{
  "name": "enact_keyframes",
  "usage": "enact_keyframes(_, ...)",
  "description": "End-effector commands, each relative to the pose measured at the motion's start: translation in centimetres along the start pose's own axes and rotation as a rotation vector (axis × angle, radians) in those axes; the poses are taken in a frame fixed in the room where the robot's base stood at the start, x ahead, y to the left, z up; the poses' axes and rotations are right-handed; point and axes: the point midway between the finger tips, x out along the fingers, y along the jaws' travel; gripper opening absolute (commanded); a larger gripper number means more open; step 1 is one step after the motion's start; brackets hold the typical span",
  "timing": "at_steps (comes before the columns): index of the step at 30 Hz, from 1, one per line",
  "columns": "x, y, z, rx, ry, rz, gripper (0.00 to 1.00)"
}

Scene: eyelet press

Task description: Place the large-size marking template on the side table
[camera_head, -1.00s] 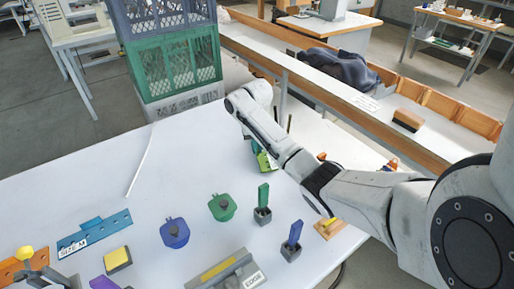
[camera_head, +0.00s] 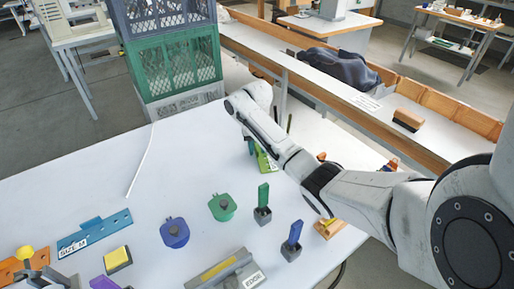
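A blue flat template (camera_head: 95,232) with a "SIZE M" label lies on the white table at the left. An orange flat piece (camera_head: 10,270) lies at the far left edge, partly cut off, its label not visible. A yellow-green piece (camera_head: 264,161) stands partly hidden behind my arm; I cannot read a size on it. No label that I can read marks a large template. My arm reaches from the right over the table and bends at the back edge.
The white work table (camera_head: 100,180) holds blue (camera_head: 174,233) and green (camera_head: 222,207) lidded pots, upright tools, a yellow pad (camera_head: 117,259) and a grey bar (camera_head: 225,268). Stacked crates (camera_head: 170,60) stand behind. A wood-edged bench (camera_head: 325,85) runs behind right; which surface is the side table is unclear.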

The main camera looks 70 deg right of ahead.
Motion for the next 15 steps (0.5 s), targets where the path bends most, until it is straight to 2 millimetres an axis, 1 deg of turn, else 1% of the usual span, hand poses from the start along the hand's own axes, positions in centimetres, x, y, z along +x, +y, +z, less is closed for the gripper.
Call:
enact_keyframes(5, -2.6, 0.0, 0.1, -0.001, -0.005, 0.002, 0.32)
enact_keyframes(11, -7.0, 0.1, 0.1, -0.001, -0.005, 0.002, 0.32)
enact_keyframes(12, -8.2, 0.0, 0.1, 0.0, -0.004, 0.001, 0.32)
enact_keyframes(15, -9.7, -0.1, 0.1, 0.001, -0.002, 0.0, 0.32)
